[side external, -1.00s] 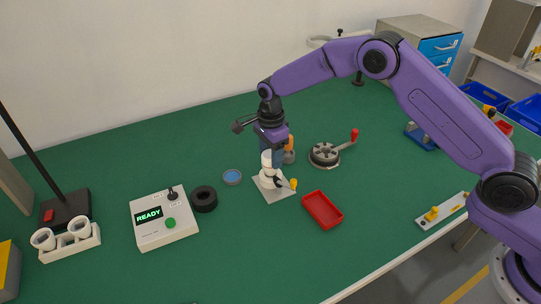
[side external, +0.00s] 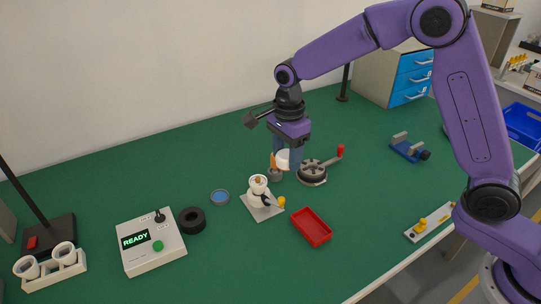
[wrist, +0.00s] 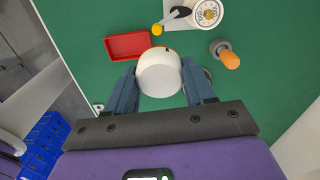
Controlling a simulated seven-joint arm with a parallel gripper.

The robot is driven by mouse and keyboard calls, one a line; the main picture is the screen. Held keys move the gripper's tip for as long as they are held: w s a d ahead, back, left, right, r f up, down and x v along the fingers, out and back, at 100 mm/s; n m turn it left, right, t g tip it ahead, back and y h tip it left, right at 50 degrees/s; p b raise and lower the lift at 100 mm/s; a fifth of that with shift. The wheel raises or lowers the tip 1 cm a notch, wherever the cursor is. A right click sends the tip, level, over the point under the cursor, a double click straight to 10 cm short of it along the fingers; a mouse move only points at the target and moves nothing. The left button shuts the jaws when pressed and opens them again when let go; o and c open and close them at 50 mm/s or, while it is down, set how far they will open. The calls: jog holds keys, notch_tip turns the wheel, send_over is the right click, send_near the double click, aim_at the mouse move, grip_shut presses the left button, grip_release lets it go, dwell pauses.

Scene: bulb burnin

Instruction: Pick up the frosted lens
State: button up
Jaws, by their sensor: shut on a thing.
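The frosted lens is a white, rounded cup shape (wrist: 158,73) held between my two blue fingertips in the wrist view. In the side view the lens (side external: 283,160) shows below my gripper (side external: 289,158), in the air above the mat. My gripper (wrist: 160,88) is shut on it. A white fixture with a small round part on top (side external: 258,189) stands on a pale base plate, left of and below the lens. In the wrist view this fixture (wrist: 207,13) is at the top, apart from the lens.
An orange-handled tool (side external: 275,172) stands behind the fixture. A round dark device with a red-knobbed lever (side external: 312,173) is to the right. A red tray (side external: 312,228) lies in front. A READY box (side external: 150,243), black ring (side external: 192,220) and blue disc (side external: 220,197) are left.

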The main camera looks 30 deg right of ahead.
jog(key=s+d+r, duration=0.2)
jog(key=s+r, duration=0.2)
jog(key=r, duration=0.2)
jog(key=shift+s+r, duration=0.25)
jog(key=shift+r, duration=0.05)
dwell(0.5)
jog(key=shift+a, duration=0.1)
dwell(0.3)
